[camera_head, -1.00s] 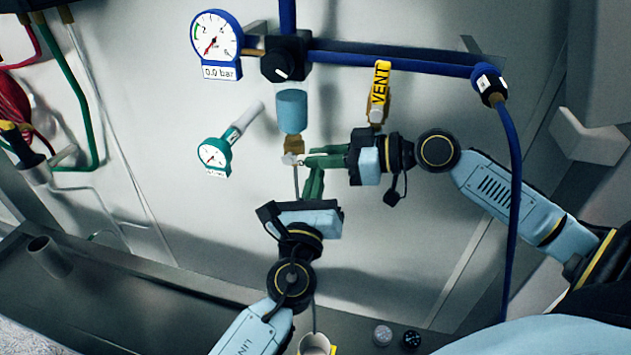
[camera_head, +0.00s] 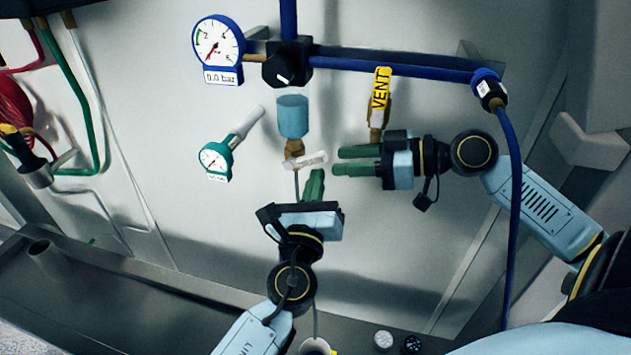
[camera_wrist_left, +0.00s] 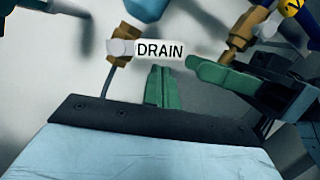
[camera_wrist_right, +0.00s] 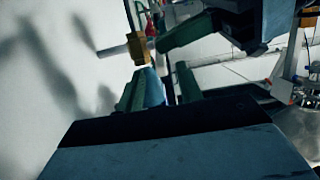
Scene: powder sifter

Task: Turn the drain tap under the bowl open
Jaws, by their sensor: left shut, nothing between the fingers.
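The drain tap (camera_head: 294,150) is a brass body under the light blue bowl (camera_head: 293,116). Its white handle (camera_head: 313,160), marked DRAIN, points sideways to the right, tilted slightly up. The lettering reads clearly in the left wrist view (camera_wrist_left: 162,49). My left gripper (camera_head: 316,176) is shut and empty just below the handle, fingertips pointing up. My right gripper (camera_head: 340,160) is open and empty, to the right of the handle, with a small gap between them. The brass tap body also shows in the right wrist view (camera_wrist_right: 137,48).
A thin tube (camera_head: 296,186) hangs below the tap, partly behind my left gripper. A teal gauge (camera_head: 213,160) is left of the tap. The yellow VENT tag (camera_head: 381,89) on a brass valve sits just above my right gripper. A blue pipe (camera_head: 400,64) runs overhead.

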